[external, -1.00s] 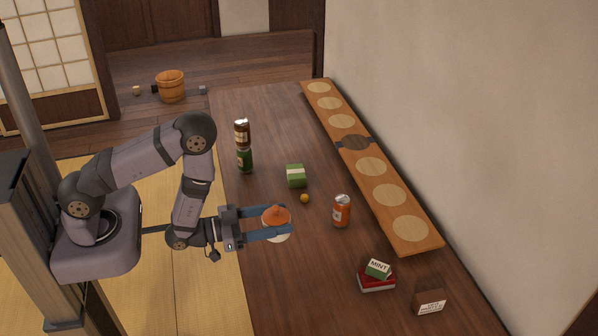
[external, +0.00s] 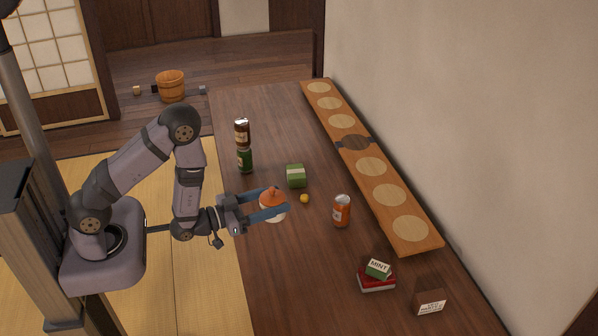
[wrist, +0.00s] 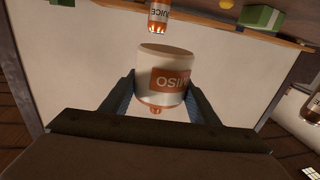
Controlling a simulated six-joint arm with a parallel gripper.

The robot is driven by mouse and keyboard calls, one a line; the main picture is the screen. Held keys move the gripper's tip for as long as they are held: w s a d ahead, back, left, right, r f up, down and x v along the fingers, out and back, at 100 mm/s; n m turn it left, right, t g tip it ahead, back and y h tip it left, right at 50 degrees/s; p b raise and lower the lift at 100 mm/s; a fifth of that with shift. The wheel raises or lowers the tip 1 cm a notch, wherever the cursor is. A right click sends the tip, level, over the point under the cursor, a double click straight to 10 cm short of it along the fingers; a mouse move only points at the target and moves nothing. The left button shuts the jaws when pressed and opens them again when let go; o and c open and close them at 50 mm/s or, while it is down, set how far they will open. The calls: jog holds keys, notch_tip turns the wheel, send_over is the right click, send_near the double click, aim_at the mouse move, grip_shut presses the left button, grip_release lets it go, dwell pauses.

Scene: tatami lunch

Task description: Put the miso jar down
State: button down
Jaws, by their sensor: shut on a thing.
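The miso jar (external: 274,212) is white with an orange lid, and the lid faces up in the external view. My gripper (external: 275,203) is shut on it, with one blue finger on each side. In the wrist view my gripper (wrist: 161,85) also clasps the jar (wrist: 165,65); its orange label reads MISO upside down. The jar is over the near part of the dark wooden table (external: 320,285). I cannot tell exactly how high its base is above the wood.
A mint box (external: 378,268) tops a red box (external: 377,283). A board with round pads (external: 421,246) lines the wall.

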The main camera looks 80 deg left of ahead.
jog(key=s+a+r+n+g+y+b, duration=0.1)
jog(key=s+a+r+n+y+b, duration=0.2)
jog(key=a+b, duration=0.45)
jog(key=s+a+r+n+g+y+b, duration=0.15)
jog(key=a+r+b, duration=0.4)
jog(key=a, duration=0.55)
jog(key=w+d+f+m+t+h, duration=0.1)
jog(key=w+f, duration=0.1)
jog(key=f, duration=0.2)
jog(key=w+d+f+m+t+h, duration=0.1)
jog(key=f+m, duration=0.1)
jog(key=f, duration=0.3)
jog(key=shift+w+d+f, duration=0.2)
jog(key=shift+w+d, duration=0.1)
jog(key=shift+w, duration=0.1)
jog(key=shift+f+b, duration=0.75)
jog(key=shift+f, duration=4.05)
